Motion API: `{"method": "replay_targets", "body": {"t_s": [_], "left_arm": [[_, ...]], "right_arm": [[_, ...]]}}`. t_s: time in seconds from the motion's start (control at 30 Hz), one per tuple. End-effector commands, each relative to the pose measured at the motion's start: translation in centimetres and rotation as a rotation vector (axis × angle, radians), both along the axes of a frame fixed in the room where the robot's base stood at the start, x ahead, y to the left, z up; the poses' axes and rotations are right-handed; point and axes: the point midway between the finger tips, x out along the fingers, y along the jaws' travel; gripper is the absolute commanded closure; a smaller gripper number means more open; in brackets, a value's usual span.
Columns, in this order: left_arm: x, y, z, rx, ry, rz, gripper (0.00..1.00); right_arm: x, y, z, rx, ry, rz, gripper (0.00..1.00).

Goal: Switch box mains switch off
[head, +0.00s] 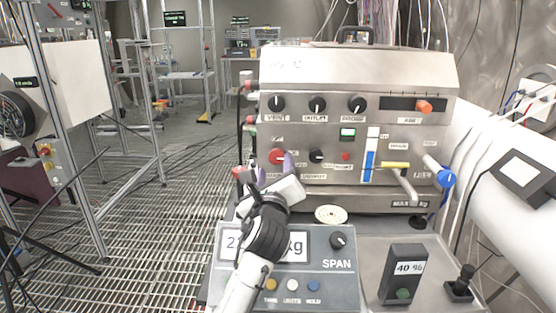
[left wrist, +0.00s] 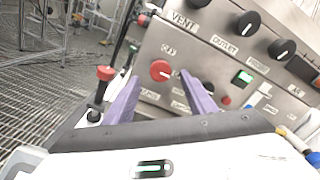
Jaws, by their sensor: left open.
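A steel switch box (head: 345,140) stands on the bench. Its red rotary knob (head: 276,156) sits low on the left of the panel, and it also shows in the left wrist view (left wrist: 161,70) with a label reading OFF above it. The knob's white mark points to the right and slightly down in the left wrist view. My left gripper (head: 275,170) is open, with its purple fingers in front of the panel. In the left wrist view its fingertips (left wrist: 160,77) lie on either side of the red knob; contact cannot be told. My right gripper is out of view.
Black knobs labelled VENT (head: 276,103) and OUTLET (head: 317,104) sit above. A small black knob (head: 317,155) is to the right. A red-topped lever (left wrist: 105,73) stands left of the fingers. A scale (head: 320,268) and a 40 % box (head: 404,275) are in front.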

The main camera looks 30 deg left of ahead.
Motion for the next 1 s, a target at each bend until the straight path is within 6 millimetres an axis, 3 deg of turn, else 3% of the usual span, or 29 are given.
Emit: {"method": "replay_targets", "body": {"t_s": [0.1, 0.3, 0.67, 0.9, 1.0], "left_arm": [[1.9, 1.2, 0.0, 0.0, 0.0, 0.001, 0.49], [3.8, 2.3, 0.0, 0.0, 0.0, -0.001, 0.49], [4.2, 2.5, 0.0, 0.0, 0.0, -0.001, 0.49], [4.2, 2.5, 0.0, 0.001, 0.001, -0.001, 0.9], [4.2, 2.5, 0.0, -0.001, 0.0, -0.001, 0.9]], "right_arm": [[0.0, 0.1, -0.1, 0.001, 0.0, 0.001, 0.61], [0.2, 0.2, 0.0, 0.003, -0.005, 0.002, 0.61], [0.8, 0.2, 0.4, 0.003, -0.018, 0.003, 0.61], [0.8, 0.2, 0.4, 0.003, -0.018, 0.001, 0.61], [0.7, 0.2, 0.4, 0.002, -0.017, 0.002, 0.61]]}}
